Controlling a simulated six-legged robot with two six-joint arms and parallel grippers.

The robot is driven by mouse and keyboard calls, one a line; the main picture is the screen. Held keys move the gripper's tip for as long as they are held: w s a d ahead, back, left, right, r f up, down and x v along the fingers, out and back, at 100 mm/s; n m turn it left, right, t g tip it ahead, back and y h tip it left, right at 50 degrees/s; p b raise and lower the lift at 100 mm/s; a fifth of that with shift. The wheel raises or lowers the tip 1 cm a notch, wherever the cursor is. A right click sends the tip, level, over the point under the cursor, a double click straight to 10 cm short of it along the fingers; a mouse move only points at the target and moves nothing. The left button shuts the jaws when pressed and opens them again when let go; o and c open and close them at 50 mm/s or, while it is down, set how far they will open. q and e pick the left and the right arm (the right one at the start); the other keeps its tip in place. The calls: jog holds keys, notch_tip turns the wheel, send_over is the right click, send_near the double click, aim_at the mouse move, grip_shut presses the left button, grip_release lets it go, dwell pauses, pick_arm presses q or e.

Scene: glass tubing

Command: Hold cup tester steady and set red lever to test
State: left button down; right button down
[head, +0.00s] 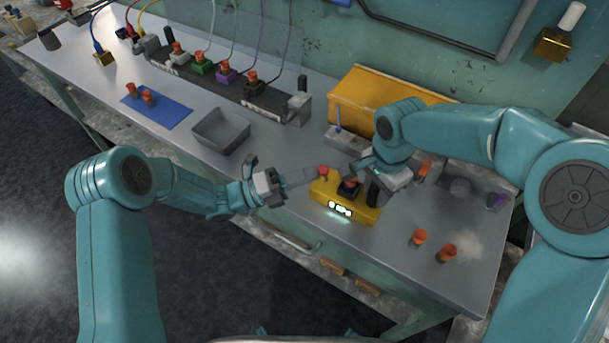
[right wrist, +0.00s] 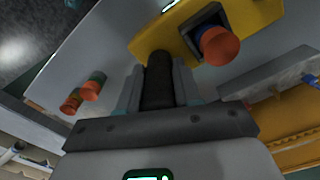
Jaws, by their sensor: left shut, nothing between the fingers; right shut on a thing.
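The cup tester (head: 368,213) is a yellow box with a lit display (head: 340,209) on its front, standing on the grey bench. A small red knob (head: 323,170), likely the lever, shows at its back left; its setting cannot be read. My right gripper (right wrist: 158,85) is shut on the tester's black upright handle (right wrist: 158,68) at its right side. The right wrist view also shows the yellow body (right wrist: 165,32) and an orange-topped piece (right wrist: 220,46) in a dark socket. My left gripper (head: 312,177) is shut and empty, its tips beside the red knob; contact cannot be told.
Two orange-topped cups (head: 419,238) stand right of the tester, near the front edge. A grey tray (head: 221,131) and blue mat (head: 157,111) lie to the left. A yellow bin (head: 375,92) stands behind. A row of wired sockets (head: 225,85) runs along the back.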

pick_arm(q)
jog(key=shift+w+d+r+n+y, duration=0.25)
jog(key=shift+w+r+n+y, duration=0.2)
jog(key=shift+n+y, duration=0.3)
jog(key=shift+w+d+r+n+y, duration=0.25)
jog(key=shift+w+n+y, duration=0.2)
jog(key=shift+n+y, duration=0.4)
jog(key=r+v, duration=0.2)
jog(key=v, duration=1.1)
jog(key=shift+w+a+r, duration=0.15)
jog(key=shift+a+r, duration=0.1)
jog(key=shift+a, duration=0.15)
pick_arm(e)
jog(key=c, duration=0.7)
grip_release()
